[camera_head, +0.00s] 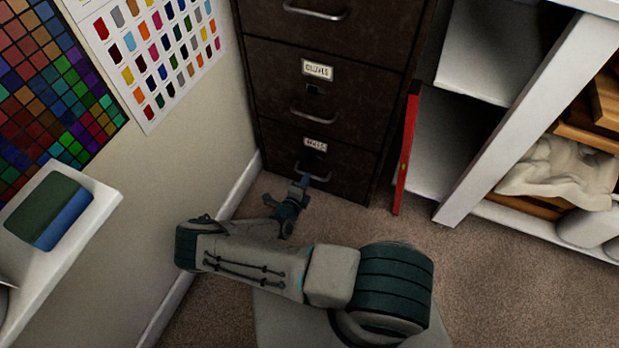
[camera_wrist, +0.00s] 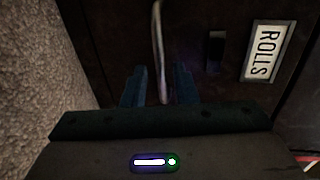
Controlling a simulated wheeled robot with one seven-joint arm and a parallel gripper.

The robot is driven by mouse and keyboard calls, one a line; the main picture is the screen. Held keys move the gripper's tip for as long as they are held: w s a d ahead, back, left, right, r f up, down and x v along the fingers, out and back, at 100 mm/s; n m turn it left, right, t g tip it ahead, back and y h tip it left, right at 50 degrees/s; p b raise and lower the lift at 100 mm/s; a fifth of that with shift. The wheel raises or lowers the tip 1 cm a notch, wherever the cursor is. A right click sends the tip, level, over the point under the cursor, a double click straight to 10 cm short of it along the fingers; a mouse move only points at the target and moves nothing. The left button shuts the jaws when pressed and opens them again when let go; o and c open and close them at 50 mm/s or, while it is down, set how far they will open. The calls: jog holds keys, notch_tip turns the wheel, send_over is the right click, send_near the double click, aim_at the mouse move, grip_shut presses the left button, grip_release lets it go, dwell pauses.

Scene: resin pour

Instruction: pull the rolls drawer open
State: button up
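The rolls drawer (camera_head: 338,162) is the lowest drawer of a dark brown filing cabinet and looks shut. Its white ROLLS label (camera_wrist: 262,53) is clear in the wrist view. The drawer's metal handle (camera_wrist: 160,45) stands between my gripper's two fingers in the wrist view. My gripper (camera_wrist: 160,82) has a gap between its fingers, with the handle's end reaching into it. In the head view my gripper (camera_head: 303,181) is low at the drawer front, by the handle, with my arm stretched from the lower right. Finger contact with the handle is not clear.
A drawer labelled GLOVES (camera_head: 317,69) is above. A red bar (camera_head: 405,150) stands upright right of the cabinet, beside a white shelf unit (camera_head: 505,130). The wall and its skirting (camera_head: 238,188) are close on the left. Carpet (camera_head: 345,222) in front of the drawer shows.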

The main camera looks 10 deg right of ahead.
jog(key=shift+b+x, duration=0.45)
jog(key=shift+x, duration=1.55)
